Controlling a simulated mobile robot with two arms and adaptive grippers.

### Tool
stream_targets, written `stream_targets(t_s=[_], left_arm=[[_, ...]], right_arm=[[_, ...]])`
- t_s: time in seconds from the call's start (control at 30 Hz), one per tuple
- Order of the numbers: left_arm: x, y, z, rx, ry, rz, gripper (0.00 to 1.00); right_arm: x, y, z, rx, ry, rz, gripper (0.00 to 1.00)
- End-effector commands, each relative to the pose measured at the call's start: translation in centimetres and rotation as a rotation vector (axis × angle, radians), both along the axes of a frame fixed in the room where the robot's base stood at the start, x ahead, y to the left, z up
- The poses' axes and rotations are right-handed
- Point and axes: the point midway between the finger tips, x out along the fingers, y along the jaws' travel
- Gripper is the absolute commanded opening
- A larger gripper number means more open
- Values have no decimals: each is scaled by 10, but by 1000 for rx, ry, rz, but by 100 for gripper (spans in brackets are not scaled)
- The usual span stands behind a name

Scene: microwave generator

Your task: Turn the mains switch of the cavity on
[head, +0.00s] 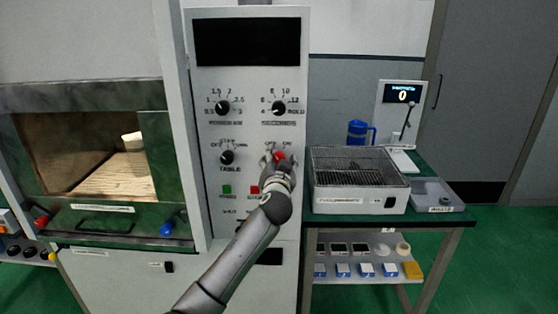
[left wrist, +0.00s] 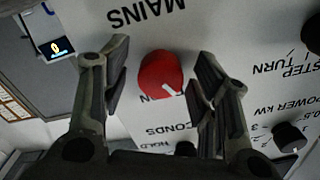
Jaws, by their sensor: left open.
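The mains switch is a round red knob (head: 280,157) on the front panel of the tall cabinet, at its right side. In the left wrist view the red knob (left wrist: 160,76) shows upside down beside the word MAINS. My left gripper (head: 277,160) is at the knob. In the left wrist view its two fingers (left wrist: 163,70) are open, one on each side of the knob, with visible gaps. The right gripper is not in view.
Black knobs (head: 227,157) and a green button (head: 227,189) are on the same panel. A red button (head: 255,190) is close to my left wrist. The open cavity (head: 105,172) is at the left. A metal box with a grille (head: 359,200) stands on the bench at the right.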

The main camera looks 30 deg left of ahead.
Motion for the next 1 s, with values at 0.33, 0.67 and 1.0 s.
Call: stream_targets(t_s=[0.33,0.67,1.0], left_arm=[[0,0,0,0,0,0,19],[0,0,0,19,12,-1,9],[0,-1,2,186,115,-1,9]], right_arm=[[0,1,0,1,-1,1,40],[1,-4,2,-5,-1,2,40],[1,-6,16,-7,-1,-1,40]])
